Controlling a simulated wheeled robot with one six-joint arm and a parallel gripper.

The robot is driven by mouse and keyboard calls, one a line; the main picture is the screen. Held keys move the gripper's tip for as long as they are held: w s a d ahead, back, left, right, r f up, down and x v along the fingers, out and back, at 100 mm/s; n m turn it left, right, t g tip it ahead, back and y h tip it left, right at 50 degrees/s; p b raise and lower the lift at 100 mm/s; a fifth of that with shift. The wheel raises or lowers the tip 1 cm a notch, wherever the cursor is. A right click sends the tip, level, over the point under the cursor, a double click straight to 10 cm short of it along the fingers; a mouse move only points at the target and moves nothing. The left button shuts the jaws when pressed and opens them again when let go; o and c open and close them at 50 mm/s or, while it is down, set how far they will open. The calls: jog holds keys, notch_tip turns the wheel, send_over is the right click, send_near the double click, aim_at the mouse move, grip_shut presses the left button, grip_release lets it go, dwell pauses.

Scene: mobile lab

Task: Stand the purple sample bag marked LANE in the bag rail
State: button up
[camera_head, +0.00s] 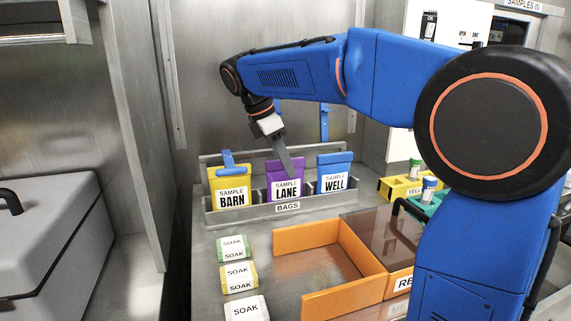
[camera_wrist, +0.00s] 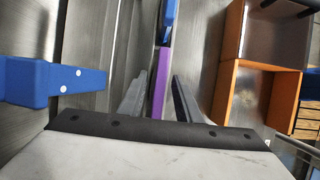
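The purple sample bag marked LANE (camera_head: 285,188) stands upright in the bag rail (camera_head: 240,214), between the yellow BARN bag (camera_head: 231,188) and the blue WELL bag (camera_head: 334,175). My gripper (camera_head: 289,165) points down at the top of the LANE bag and hides part of its upper edge. In the wrist view my gripper (camera_wrist: 160,82) has its two fingers apart, with the purple bag's edge (camera_wrist: 161,85) between them. A narrow gap shows on each side of the bag, so the fingers look open around it.
Blue hooks (camera_head: 324,122) hang on the wall behind the rail. An orange open-topped tray (camera_head: 340,296) and several SOAK packets (camera_head: 239,276) lie in front. A yellow rack (camera_head: 395,190) with vials stands at right. A grey case (camera_head: 50,235) is at left.

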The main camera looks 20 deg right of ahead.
jog(key=v, duration=1.2)
jog(key=shift+r, duration=0.15)
